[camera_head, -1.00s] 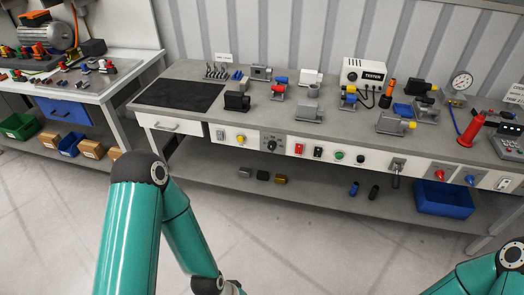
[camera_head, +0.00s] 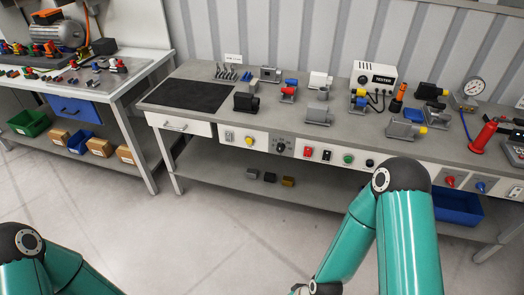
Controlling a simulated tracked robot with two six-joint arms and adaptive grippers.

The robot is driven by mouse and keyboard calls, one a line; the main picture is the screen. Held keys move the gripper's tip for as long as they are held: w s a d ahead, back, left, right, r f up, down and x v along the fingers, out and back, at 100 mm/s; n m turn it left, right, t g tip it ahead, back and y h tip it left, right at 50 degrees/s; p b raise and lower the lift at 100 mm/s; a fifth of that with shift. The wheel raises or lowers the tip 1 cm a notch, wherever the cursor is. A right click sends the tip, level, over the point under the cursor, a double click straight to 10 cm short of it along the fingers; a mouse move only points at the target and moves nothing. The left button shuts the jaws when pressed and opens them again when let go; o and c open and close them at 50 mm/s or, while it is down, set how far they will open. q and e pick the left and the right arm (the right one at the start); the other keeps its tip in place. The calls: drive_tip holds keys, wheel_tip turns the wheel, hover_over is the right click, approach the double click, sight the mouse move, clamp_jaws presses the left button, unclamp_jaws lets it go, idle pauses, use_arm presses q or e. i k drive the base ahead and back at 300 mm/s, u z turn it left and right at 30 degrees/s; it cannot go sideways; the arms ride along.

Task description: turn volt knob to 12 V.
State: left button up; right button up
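A dark panel with a round knob (camera_head: 281,146) is set in the front strip of the workbench, left of the red switch; it looks like the volt knob. Its markings are too small to read, so its setting cannot be told. My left arm (camera_head: 45,262) shows only at the lower left corner, and its gripper is outside the picture. My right arm (camera_head: 375,225) rises at the right centre and bends down to the bottom edge. Its gripper is not visible, and nothing touches the knob.
The front strip also holds a yellow button (camera_head: 249,141), a red switch (camera_head: 308,152) and a green button (camera_head: 348,159). My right arm hides part of the strip farther right. A tester (camera_head: 374,77) and several motor parts stand on the workbench (camera_head: 215,113). The floor before it is clear.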

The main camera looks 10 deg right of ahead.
sight(280, 147)
drive_tip(key=u, duration=0.1)
drive_tip(key=i, duration=1)
drive_tip(key=z, duration=0.05)
